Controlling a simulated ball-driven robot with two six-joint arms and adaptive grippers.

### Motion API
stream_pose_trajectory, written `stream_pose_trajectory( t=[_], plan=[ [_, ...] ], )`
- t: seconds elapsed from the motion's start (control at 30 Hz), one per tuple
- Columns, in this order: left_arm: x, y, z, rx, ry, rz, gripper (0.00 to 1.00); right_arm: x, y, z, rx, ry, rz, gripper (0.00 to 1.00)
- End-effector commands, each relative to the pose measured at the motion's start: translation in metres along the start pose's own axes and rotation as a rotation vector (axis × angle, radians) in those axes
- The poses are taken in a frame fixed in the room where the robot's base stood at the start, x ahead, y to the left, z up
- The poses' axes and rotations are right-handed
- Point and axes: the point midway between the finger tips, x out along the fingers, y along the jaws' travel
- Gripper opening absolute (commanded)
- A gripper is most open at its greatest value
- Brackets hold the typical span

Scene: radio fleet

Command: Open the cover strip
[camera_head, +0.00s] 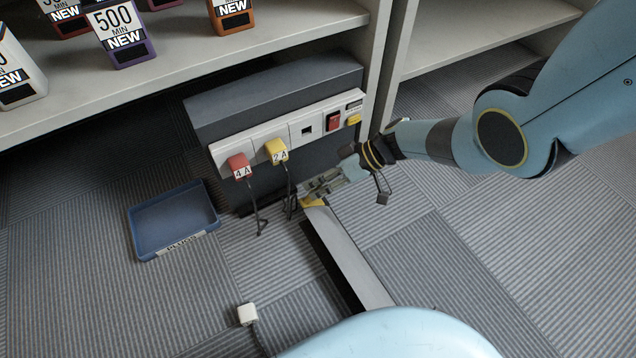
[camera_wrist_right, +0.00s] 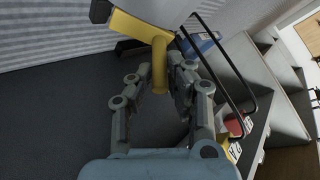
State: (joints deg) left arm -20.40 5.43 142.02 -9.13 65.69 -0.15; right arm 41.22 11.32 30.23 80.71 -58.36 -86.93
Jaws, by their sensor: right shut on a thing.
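The cover strip (camera_head: 345,255) is a long, light grey piece that runs across the carpet from the socket unit toward my base. A dark gap shows along its left side. A yellow handle (camera_head: 313,202) sits at its far end, and its peg also shows in the right wrist view (camera_wrist_right: 159,72). My right gripper (camera_head: 322,187) is shut on the yellow handle, low in front of the socket unit. In the right wrist view my gripper's fingers (camera_wrist_right: 159,78) stand either side of the peg. My left gripper is not in view.
The socket unit (camera_head: 300,128) holds a red plug (camera_head: 238,165) and a yellow plug (camera_head: 276,151) with hanging cords. A blue tray (camera_head: 172,222) lies at left. A white plug (camera_head: 247,314) lies on the floor. A shelf (camera_head: 180,70) with boxes overhangs. Carpet at right is free.

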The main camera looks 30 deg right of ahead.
Motion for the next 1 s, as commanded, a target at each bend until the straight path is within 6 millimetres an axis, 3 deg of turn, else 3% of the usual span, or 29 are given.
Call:
stream_pose_trajectory(
  t=[0.03,0.2,0.57,0.77,1.0],
  plan=[
    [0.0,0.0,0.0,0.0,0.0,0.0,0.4,-0.001,0.001,0.002,0.0,-0.003,0.004,0.17],
    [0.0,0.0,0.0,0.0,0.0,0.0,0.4,-0.001,0.001,0.001,0.0,-0.002,0.003,0.38],
    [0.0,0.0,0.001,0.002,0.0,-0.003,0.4,-0.004,0.001,0.002,0.001,-0.001,0.003,0.38],
    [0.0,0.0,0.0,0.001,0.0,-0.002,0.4,-0.025,0.0,0.002,-0.003,-0.002,0.003,0.38],
    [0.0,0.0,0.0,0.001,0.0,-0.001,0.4,-0.078,0.001,0.002,-0.004,-0.006,0.003,0.38]
  ],
)
